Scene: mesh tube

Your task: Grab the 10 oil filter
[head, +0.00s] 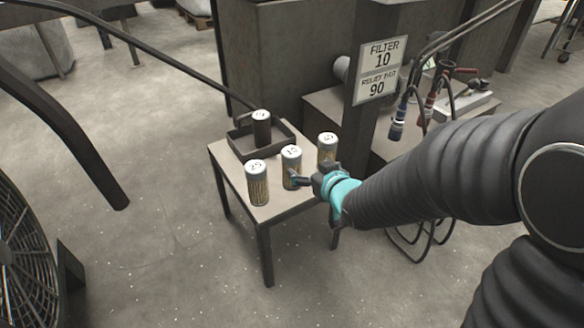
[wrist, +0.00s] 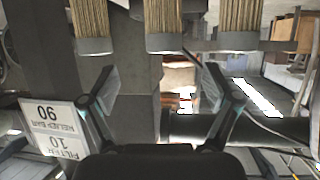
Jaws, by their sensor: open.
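Three mesh filters with pale caps stand upright on a small table (head: 283,208): a left filter (head: 257,188), a middle filter (head: 291,166) and a right filter (head: 327,150). The left cap seems to read 25 and the middle one 15; the right number is unclear. A dark filter (head: 262,131) stands in a tray, its small number unclear. My gripper (head: 300,181) is open and empty at the table's front, close to the middle filter. In the wrist view the open fingers (wrist: 160,78) sit below three mesh filters, with the middle one (wrist: 163,30) between them.
The dark shallow tray (head: 243,146) sits at the table's back. A sign (head: 378,70) reads FILTER 10, RELIEF BAR 90. Behind are a machine block and hoses (head: 430,95). A fan (head: 30,240) stands lower left.

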